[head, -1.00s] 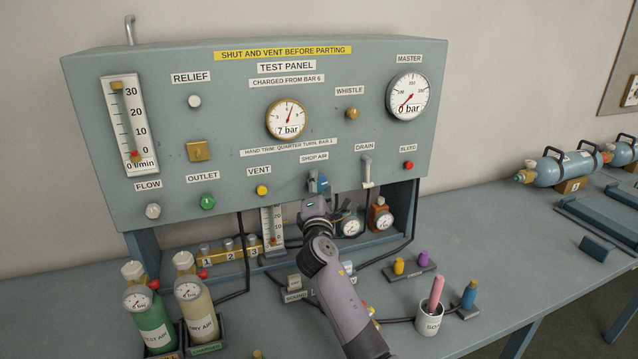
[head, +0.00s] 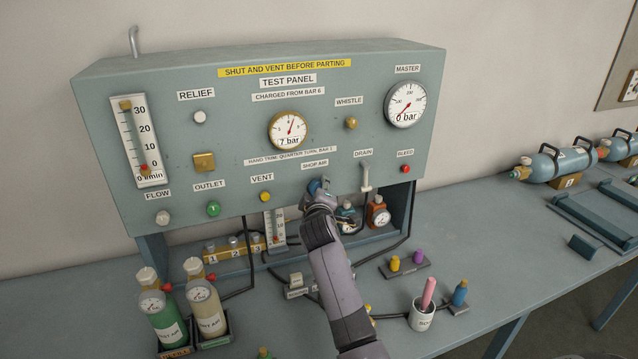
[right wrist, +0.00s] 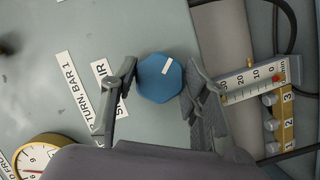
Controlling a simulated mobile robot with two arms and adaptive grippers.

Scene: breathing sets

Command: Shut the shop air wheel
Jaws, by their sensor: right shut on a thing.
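The shop air wheel is a blue, many-sided knob (right wrist: 158,84) with a white mark, on the test panel under the SHOP AIR label (head: 315,163). My right gripper (head: 319,193) is at the wheel in the head view and hides most of it. In the right wrist view its two fingers stand on either side of the wheel, shut on it. The centre gauge (head: 288,131) reads 7 bar, and the master gauge (head: 405,103) reads 0 bar. My left gripper is not in view.
A yellow vent button (head: 265,197) is left of the wheel and a drain lever (head: 366,178) right of it. Below the panel are small gauged bottles (head: 378,212) and a numbered brass manifold (head: 234,249). Two cylinders (head: 163,318) stand front left. A cup (head: 422,316) stands front right.

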